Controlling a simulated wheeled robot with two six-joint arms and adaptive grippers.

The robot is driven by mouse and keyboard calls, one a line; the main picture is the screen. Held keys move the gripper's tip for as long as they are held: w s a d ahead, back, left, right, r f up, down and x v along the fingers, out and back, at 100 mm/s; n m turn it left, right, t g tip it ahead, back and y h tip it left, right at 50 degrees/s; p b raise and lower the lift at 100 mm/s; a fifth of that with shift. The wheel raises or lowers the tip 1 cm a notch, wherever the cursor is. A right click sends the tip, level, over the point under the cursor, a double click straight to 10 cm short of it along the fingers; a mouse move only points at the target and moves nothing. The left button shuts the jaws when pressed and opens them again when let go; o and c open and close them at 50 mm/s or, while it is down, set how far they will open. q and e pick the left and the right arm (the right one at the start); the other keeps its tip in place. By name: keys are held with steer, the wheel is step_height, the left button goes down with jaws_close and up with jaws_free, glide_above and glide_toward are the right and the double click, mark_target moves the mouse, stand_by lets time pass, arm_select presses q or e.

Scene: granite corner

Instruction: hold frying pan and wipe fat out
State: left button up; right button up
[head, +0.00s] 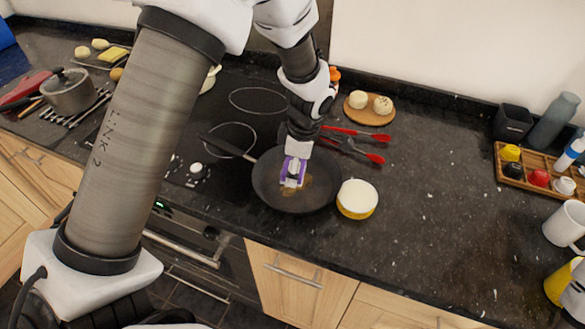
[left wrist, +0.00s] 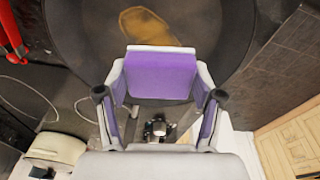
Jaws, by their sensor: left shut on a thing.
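The dark frying pan (head: 268,190) sits at the front of the counter beside the hob, its handle (head: 226,146) pointing left. No gripper is seen on the handle. Brown fat (head: 310,190) lies on the pan's floor; it also shows in the left wrist view (left wrist: 150,27). My left gripper (head: 293,180) points down over the middle of the pan. It is shut on a purple-and-white wiping piece (left wrist: 160,72), whose exact kind I cannot tell. Whether it touches the pan's floor is not clear.
A yellow-sided white-topped tub (head: 357,198) stands just right of the pan. Red-handled tools (head: 357,134) lie behind it, near a round board with buns (head: 369,104). A lidded pot (head: 69,91) is at far left, a mug (head: 565,223) at far right.

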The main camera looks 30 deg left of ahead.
arm_select(q)
step_height(320, 180, up, 2)
steer(key=shift+r+p, duration=0.1)
steer(key=shift+p, duration=0.45)
steer(key=shift+r+p, duration=0.4)
